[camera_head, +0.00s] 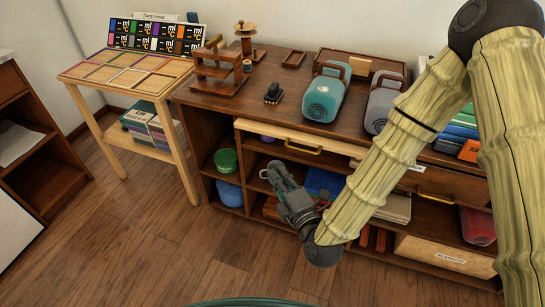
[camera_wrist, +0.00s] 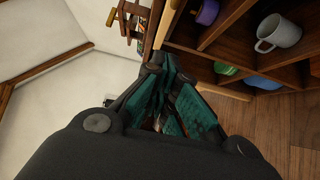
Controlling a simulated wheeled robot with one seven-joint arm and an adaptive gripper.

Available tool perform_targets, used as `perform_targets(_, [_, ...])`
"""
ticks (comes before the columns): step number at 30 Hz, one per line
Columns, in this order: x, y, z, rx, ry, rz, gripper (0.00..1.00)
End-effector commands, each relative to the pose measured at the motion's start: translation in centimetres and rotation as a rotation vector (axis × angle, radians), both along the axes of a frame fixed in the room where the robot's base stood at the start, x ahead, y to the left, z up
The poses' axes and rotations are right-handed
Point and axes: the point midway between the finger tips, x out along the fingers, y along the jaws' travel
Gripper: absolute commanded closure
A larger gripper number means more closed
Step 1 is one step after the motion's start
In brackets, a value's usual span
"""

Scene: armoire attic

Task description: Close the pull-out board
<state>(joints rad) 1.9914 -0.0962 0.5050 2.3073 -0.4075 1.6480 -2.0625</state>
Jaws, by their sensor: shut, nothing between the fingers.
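The pull-out board (camera_head: 262,132) is a pale wood strip under the dark cabinet top, with a brass handle (camera_head: 303,149) on its front. It appears to stick out a little from the cabinet; how far is hard to tell. My gripper (camera_head: 270,169) is below and left of the handle, in front of the open shelves, apart from the board. Its teal-padded fingers also show in the wrist view (camera_wrist: 167,100), shut and empty. My forearm hides the right end of the board.
The cabinet top (camera_head: 225,103) holds a teal case (camera_head: 325,95), a grey case (camera_head: 383,102) and a wooden rack (camera_head: 218,70). A labelled drawer (camera_head: 455,188) is at right. A white mug (camera_wrist: 278,33) sits on a shelf. Floor in front is clear.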

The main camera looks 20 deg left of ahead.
Motion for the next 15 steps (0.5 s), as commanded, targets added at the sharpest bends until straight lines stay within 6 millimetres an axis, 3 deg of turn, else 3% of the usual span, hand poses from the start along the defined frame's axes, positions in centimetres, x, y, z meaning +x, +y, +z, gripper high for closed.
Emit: perform_targets(15, [5.4,4.9,0.0,0.001,-0.001,-0.003,1.0])
